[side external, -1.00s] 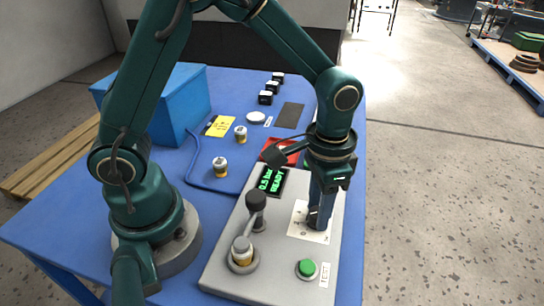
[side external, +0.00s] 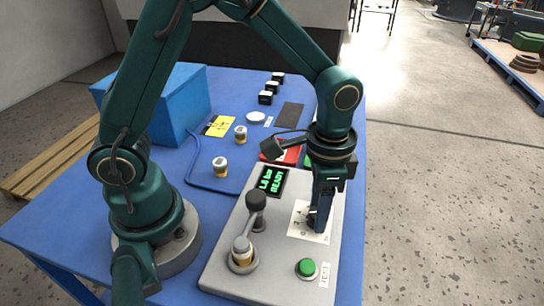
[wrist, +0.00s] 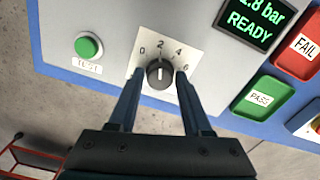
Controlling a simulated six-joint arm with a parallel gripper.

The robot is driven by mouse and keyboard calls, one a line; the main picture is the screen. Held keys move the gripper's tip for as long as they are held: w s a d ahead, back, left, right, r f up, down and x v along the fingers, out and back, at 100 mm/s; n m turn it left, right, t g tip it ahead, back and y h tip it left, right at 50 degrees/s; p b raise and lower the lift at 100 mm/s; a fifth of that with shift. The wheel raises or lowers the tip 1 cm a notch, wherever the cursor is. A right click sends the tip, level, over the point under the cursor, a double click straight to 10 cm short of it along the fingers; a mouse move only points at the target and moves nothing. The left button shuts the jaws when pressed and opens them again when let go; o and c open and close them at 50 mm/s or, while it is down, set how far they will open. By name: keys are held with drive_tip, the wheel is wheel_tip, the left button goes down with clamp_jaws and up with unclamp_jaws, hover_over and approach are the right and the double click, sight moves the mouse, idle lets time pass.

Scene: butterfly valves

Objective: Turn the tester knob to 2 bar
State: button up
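The tester knob (wrist: 160,74) is black and round with a pale pointer line. It sits on a white dial card (wrist: 193,86) marked 0, 2, 4 and 6, and the pointer faces close to the 2. My gripper (wrist: 159,73) has one finger on each side of the knob and is shut on it. In the side view my gripper (side external: 318,222) points down onto the card and hides the knob. The tester's display (side external: 271,181) shows green text that looks like 1.8 bar READY; it is partly cut off in the wrist view (wrist: 252,18).
A green TEST button (side external: 307,268) and a valve with a black-knobbed lever (side external: 256,200) stand on the grey tester. Red FAIL (wrist: 298,50) and green PASS (wrist: 262,97) pads lie beside it. Small valves, a blue box (side external: 185,105) and a yellow note occupy the table.

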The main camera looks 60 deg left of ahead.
drive_tip(key=shift+o, duration=0.5)
drive_tip(key=shift+r, duration=2.6)
drive_tip(key=s+a+r+n+t, duration=0.5)
drive_tip(key=s+a+r, duration=0.2)
drive_tip(key=s, duration=0.2)
drive_tip(key=shift+s+n+t, duration=0.25)
drive_tip(key=shift+n+t, duration=0.05)
drive_tip(key=shift+n, duration=0.1)
drive_tip(key=shift+a, duration=0.1)
